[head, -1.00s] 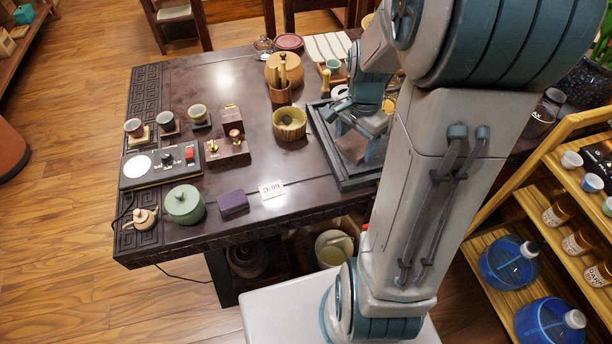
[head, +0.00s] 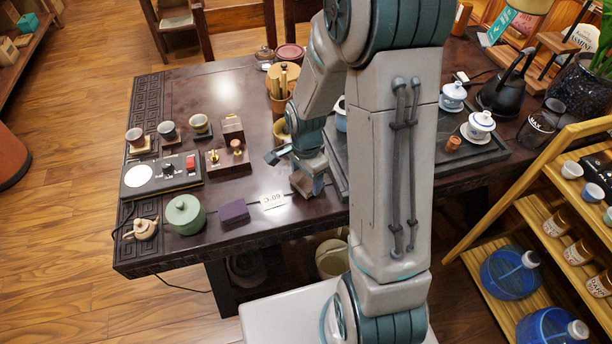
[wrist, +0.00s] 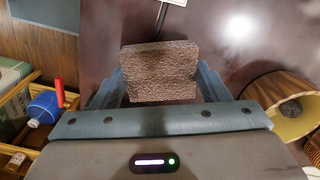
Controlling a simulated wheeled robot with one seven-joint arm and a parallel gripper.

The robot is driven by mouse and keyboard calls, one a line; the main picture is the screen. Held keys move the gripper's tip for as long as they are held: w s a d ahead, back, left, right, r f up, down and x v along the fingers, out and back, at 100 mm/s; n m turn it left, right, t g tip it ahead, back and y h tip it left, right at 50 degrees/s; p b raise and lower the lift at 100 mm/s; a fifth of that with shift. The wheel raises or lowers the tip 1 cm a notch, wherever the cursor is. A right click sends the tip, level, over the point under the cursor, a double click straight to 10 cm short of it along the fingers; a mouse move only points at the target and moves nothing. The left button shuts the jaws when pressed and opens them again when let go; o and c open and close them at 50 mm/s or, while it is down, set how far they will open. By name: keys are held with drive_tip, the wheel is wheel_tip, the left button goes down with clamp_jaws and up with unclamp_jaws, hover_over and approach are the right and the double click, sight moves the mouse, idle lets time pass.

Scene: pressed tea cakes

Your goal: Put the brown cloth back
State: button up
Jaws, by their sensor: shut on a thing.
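The brown cloth (wrist: 160,70) is a folded, textured square between my gripper's two blue-grey fingers in the wrist view. My gripper (head: 308,182) is shut on it, over the dark table (head: 190,85) near its front edge, left of the tray. In the head view a small part of the brown cloth (head: 301,184) shows below my wrist; my arm hides the rest. I cannot tell its exact height above the table.
A green lidded pot (head: 185,214) stands further left. The dark tray (head: 460,150) is partly behind my arm.

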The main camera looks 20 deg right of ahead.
drive_tip(key=shift+f, duration=0.25)
drive_tip(key=shift+f, duration=0.15)
drive_tip(key=o, duration=0.9)
drive_tip(key=shift+o, duration=0.2)
